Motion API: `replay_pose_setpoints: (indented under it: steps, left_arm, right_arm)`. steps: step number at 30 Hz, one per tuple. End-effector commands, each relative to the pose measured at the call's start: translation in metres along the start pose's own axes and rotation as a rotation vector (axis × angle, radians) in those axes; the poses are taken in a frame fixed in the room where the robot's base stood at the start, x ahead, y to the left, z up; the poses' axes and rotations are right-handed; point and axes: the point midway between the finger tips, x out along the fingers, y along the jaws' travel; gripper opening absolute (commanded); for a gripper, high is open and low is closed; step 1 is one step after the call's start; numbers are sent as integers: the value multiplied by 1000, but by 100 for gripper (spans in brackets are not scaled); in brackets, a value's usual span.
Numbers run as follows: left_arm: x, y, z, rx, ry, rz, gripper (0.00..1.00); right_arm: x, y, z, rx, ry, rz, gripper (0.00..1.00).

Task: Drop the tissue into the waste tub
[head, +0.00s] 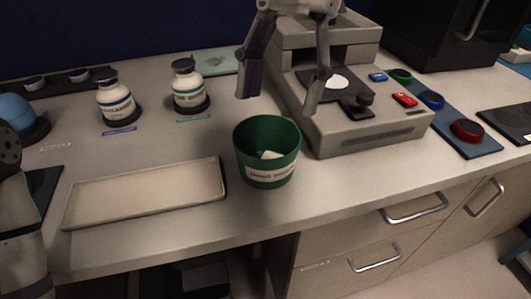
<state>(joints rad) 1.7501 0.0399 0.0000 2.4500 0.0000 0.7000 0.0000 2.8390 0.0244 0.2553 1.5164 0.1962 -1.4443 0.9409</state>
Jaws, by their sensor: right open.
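The waste tub (252,145) is a green round tub with a white label, standing on the counter near its front edge. A small white crumpled piece, which looks like the tissue (270,155), lies inside the tub. My right gripper (281,88) is above and behind the tub, with its two fingers spread wide and nothing between them. My left arm shows at the left edge, but its gripper is out of view.
An empty shallow tray (145,193) lies left of the tub. Two white bottles (115,102) stand behind it on dark round bases. A grey instrument (370,133) stands close on the tub's right. Coloured round lids (467,130) lie on a blue mat further right.

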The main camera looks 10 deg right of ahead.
Motion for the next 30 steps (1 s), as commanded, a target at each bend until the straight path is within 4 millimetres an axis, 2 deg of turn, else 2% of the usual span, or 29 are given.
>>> replay_pose_setpoints:
  steps: [2,10,15,19,30]
  left_arm:
    - [0,0,0,0,0,0,68]
    - [0,0,0,0,0,0,68]
    - [0,0,0,0,0,0,68]
    - [0,0,0,0,0,0,68]
    - [0,0,0,0,0,0,68]
  right_arm:
    - [-11,-1,-1,0,3,-4,59]
    - [-84,-1,-1,0,4,-6,59]
    - [-110,-1,-1,1,1,-3,59]
    - [-117,0,0,0,1,-1,59]
    - [-118,0,0,0,1,0,59]
